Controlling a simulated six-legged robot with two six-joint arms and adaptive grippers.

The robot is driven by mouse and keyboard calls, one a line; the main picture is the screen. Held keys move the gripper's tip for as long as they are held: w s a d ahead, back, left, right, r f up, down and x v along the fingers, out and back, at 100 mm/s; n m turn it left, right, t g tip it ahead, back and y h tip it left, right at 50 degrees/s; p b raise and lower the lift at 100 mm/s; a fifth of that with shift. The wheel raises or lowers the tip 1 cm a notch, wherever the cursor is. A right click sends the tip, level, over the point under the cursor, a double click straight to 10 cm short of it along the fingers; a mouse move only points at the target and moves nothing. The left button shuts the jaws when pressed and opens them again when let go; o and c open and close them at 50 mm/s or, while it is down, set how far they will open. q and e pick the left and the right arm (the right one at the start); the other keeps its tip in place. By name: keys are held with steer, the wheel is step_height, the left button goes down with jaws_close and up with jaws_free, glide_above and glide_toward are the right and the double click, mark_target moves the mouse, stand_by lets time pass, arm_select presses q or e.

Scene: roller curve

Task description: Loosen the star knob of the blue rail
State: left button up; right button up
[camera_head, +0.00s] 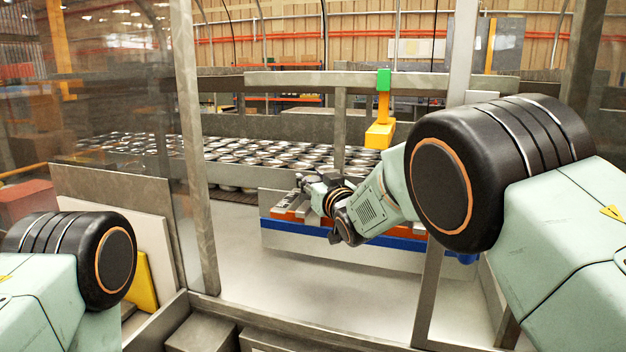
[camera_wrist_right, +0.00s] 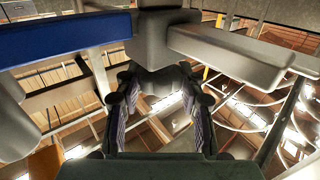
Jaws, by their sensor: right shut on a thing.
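The blue rail (camera_head: 290,231) runs along the front of the roller conveyor in the head view. It also shows as a blue bar at the upper left of the right wrist view (camera_wrist_right: 60,39). My right gripper (camera_head: 308,181) is at the rail's left part, beside orange and grey blocks. In the wrist view, its two dark ribbed fingers (camera_wrist_right: 158,108) are shut on a grey lobed piece, the star knob (camera_wrist_right: 162,62), below a grey bracket (camera_wrist_right: 225,52). The knob is hidden in the head view. My left arm shows at the lower left, but its gripper is out of view.
Many shiny round metal parts (camera_head: 270,155) cover the conveyor behind the rail. A metal post (camera_head: 194,150) stands left of my right gripper. The pale floor before the rail is clear.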

mark_target(313, 178)
steer(key=shift+r+n+g+y+p, duration=0.15)
steer(key=shift+n+g+y+p, duration=0.4)
steer(key=shift+y, duration=0.35)
steer(key=o, duration=1.2)
step_height(313, 178, up, 10)
steer(key=shift+f, duration=0.1)
